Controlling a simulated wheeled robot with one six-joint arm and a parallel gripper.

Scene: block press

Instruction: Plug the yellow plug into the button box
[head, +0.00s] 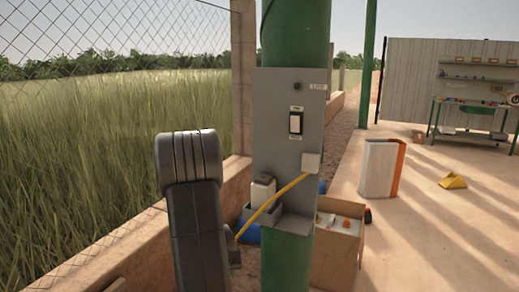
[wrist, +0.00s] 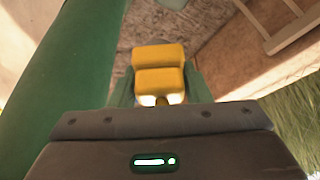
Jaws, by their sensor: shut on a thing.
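The yellow plug (wrist: 160,77) is a blocky yellow piece in the wrist view. My gripper (wrist: 160,98) is shut on it, with a finger on each side. In the head view my dark arm hides the plug and most of the gripper. A yellow cable (head: 272,206) runs from a small pale box (head: 311,161) on the grey panel (head: 274,140) down to the left, to beside my arm. The panel has a white switch (head: 296,123) and a small shelf bearing a pale box (head: 263,191). I cannot tell which part is the button box or see its socket.
The panel is on a green post (head: 290,40). A cardboard box (head: 338,250) with several items stands behind it. A low wall (head: 140,240) and wire fence run along the left. A white and orange bin (head: 380,168) and yellow wedge (head: 453,181) stand on open floor at right.

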